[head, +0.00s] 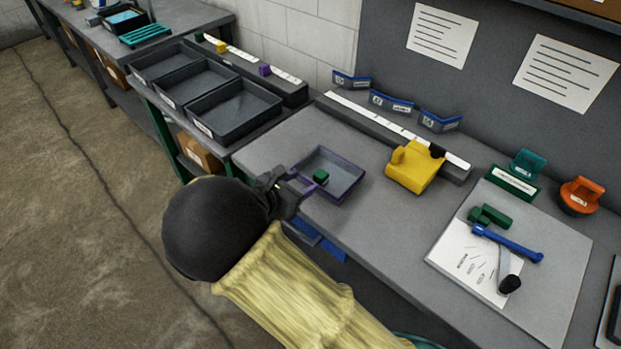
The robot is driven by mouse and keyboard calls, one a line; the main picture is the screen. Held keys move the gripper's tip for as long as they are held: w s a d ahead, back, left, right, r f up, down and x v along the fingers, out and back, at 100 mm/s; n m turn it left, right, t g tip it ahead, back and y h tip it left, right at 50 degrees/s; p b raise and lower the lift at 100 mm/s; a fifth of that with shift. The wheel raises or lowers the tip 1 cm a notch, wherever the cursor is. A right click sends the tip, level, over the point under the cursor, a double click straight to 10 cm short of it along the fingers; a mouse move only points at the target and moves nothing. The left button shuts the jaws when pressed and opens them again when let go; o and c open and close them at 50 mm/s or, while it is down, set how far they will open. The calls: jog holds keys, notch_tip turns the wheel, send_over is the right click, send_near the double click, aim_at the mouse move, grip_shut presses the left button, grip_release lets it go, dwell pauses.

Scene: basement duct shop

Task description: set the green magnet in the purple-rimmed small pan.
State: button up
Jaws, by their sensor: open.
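The purple-rimmed small pan (346,180) is a shallow grey tray near the left end of the grey workbench. A small dark green block, the green magnet (321,176), shows inside the pan's outline, near its left side. It appears to rest on the pan floor. My gripper (308,184) is at the pan's left edge, with its jaws open around or just beside the magnet; contact cannot be told. My arm hides part of the bench's front edge.
A yellow tool (415,167) stands right of the pan. Dark bins (235,108) stand to the left.

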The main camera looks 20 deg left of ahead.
jog(key=shift+s+a+r, duration=0.1)
jog(key=shift+s, duration=0.25)
dwell(0.6)
